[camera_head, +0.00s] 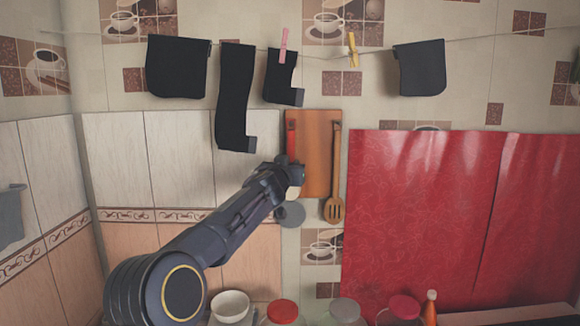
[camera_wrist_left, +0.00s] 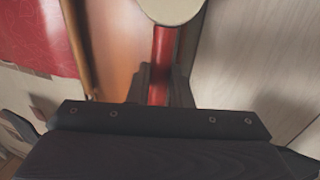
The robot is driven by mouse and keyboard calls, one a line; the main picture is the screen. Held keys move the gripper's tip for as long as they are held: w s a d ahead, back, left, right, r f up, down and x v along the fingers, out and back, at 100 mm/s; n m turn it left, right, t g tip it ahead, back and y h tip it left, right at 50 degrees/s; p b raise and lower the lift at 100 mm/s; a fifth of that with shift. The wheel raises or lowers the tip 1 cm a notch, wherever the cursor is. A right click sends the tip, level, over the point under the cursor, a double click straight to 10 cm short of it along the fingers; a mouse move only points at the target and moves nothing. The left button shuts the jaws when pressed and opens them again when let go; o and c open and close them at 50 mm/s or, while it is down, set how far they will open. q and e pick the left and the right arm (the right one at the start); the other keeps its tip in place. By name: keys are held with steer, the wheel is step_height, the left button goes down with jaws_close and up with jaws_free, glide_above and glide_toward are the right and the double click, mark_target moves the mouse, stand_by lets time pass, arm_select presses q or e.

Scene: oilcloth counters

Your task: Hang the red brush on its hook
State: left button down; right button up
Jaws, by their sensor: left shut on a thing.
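The red brush (camera_head: 291,131) is upright against the wall, at the left edge of a wooden board. Its red handle rises above my left gripper (camera_head: 291,172), which is shut on it. In the left wrist view the red handle (camera_wrist_left: 161,52) runs between the fingers, and a pale round part (camera_wrist_left: 171,8) is at its end, at the top of the picture. The gripper covers the middle of the brush in the head view. I cannot make out the hook, or whether the brush touches it. My right gripper is out of view.
The wooden board (camera_head: 316,158) and a slotted wooden spatula (camera_head: 334,209) hang close to the right. A grey round thing (camera_head: 291,214) is just below the gripper. Black cloths (camera_head: 235,98) hang on a line above. Bowl (camera_head: 230,306) and several jars (camera_head: 283,311) stand below.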

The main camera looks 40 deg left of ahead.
arm_select(q)
steer(key=shift+a+f, duration=0.2)
steer(key=shift+f, duration=0.1)
steer(key=c, duration=1.7)
jaws_free()
steer(key=o, duration=0.5)
steer(key=shift+w+a+f, duration=0.15)
steer(key=shift+w+a, duration=0.05)
steer(key=shift+c, duration=0.2)
steer(key=shift+s+d+r, duration=0.15)
steer(key=shift+d+r, duration=0.05)
steer(key=shift+d, duration=0.05)
steer(key=b+v, duration=0.4)
steer(key=v, duration=0.4)
steer(key=s+d+f+m+g+h, duration=0.3)
steer(key=s+d+f+g+h, duration=0.7)
steer(key=s+d+f, duration=2)
step_height(320, 180, down, 4)
steer(key=s+h, duration=0.1)
steer(key=s, duration=0.1)
steer(key=shift+s+g, duration=0.25)
steer(key=shift+g, duration=0.15)
